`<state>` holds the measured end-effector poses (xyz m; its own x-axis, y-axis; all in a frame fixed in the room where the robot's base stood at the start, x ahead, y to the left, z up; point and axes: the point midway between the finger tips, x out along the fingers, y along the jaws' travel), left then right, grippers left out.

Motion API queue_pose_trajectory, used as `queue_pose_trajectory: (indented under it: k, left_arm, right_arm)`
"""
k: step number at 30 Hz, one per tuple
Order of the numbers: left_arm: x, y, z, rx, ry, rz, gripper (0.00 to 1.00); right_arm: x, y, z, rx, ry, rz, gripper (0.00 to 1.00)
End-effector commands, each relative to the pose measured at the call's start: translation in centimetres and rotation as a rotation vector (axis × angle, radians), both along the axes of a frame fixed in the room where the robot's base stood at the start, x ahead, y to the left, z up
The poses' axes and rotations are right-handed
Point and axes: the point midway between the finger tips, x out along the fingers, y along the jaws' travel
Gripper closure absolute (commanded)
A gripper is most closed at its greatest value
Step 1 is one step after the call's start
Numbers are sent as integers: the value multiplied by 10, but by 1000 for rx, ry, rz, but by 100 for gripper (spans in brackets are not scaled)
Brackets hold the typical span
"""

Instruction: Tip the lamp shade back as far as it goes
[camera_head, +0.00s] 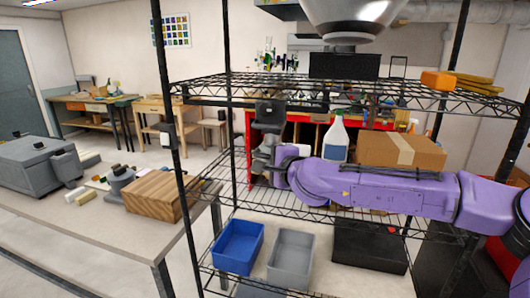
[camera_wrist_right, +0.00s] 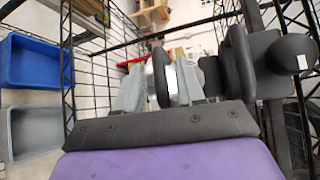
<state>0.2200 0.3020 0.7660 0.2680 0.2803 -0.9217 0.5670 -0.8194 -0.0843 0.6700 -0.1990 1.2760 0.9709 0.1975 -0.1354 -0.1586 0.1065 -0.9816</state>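A dark, boxy head that looks like the lamp shade (camera_head: 270,111) stands above the middle shelf in the head view, near the rack's left post. In the right wrist view a black rounded part that seems to be the same lamp (camera_wrist_right: 293,54) is at the upper right. My right gripper (camera_head: 268,158) reaches in from the right, just below the shade. I see no clear grip on the shade. Whether anything touches it cannot be told. My left gripper is not in view.
A spray bottle (camera_head: 336,138) and cardboard box (camera_head: 400,151) stand behind my right arm. Wire shelves lie above and below, with a black post (camera_head: 178,130) at left. A blue bin (camera_head: 238,246) and grey bin (camera_head: 291,258) sit below.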

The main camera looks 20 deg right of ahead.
Motion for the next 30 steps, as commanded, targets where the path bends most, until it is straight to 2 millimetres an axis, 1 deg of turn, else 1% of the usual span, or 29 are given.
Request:
queue_pose_trajectory:
  k: [1,4,11,15,20,23,26,29,30]
  left_arm:
    - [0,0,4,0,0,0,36]
    - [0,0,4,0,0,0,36]
    - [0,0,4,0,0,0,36]
    - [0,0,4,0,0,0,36]
    - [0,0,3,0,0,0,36]
    - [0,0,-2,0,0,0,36]
    - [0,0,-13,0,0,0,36]
    - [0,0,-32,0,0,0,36]
    - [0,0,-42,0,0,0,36]
  right_arm:
    - [6,1,0,-1,2,-1,62]
    - [11,3,-1,-1,0,0,62]
    - [12,3,-2,0,0,0,62]
    - [12,3,-3,-1,0,0,100]
    - [12,2,-3,-1,0,-1,100]
    - [13,2,-5,-6,-7,-1,100]
    - [14,1,-10,-20,-26,-1,100]
    - [16,0,-18,-41,-60,-1,100]
    - [17,-1,-21,-55,-79,-1,100]
